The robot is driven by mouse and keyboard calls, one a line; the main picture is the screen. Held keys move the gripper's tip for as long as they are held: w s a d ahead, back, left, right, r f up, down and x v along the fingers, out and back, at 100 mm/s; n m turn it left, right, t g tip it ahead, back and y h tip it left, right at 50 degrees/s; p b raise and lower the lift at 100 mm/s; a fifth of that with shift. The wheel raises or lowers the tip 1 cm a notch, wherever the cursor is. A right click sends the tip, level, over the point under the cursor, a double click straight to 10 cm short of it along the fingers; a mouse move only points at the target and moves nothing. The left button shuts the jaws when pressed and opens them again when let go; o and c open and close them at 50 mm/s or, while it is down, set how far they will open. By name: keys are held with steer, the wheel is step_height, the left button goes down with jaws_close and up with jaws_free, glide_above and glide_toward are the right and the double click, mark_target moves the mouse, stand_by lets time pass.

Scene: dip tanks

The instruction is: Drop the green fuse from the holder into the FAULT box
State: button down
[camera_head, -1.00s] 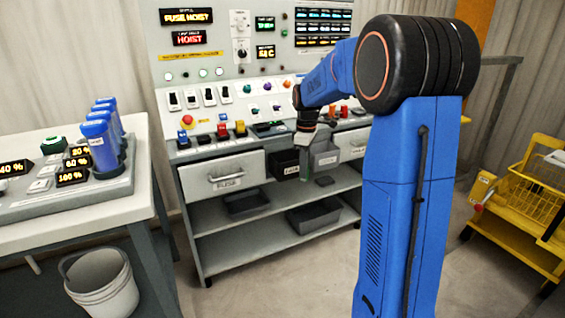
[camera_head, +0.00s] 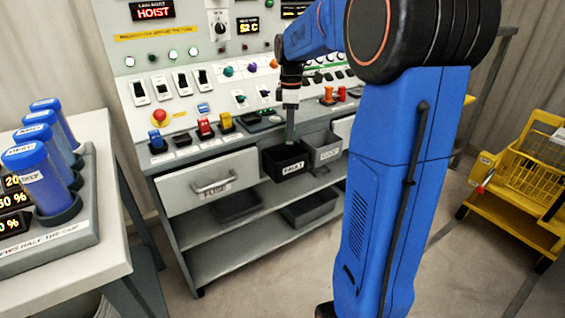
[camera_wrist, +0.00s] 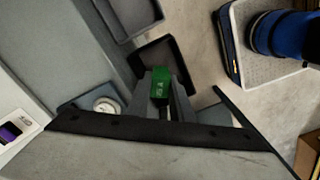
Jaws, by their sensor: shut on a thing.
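The green fuse (camera_wrist: 160,84) is held between the fingers of my gripper (camera_wrist: 162,96) in the wrist view. The dark FAULT box (camera_head: 288,167) hangs at the front of the control bench in the head view, with its label facing out. My gripper (camera_head: 290,132) points down above this box, its tips near the opening. A dark open box (camera_wrist: 178,52) lies beyond the fuse in the wrist view. The fuse is hard to make out in the head view. Which spot is the fuse's holder, I cannot tell for certain.
A grey box (camera_head: 324,149) hangs right beside the FAULT box. A drawer (camera_head: 212,184) is to its left. Blue, red and yellow fuses (camera_head: 204,127) stand on the bench. Shelves with dark trays (camera_head: 238,206) lie below. A yellow cart (camera_head: 520,190) stands at right.

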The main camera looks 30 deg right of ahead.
steer(key=shift+f, duration=2.25)
steer(key=c, duration=1.5)
jaws_free()
steer(key=shift+r, duration=0.1)
step_height(320, 180, up, 17)
steer(key=shift+r, duration=0.15)
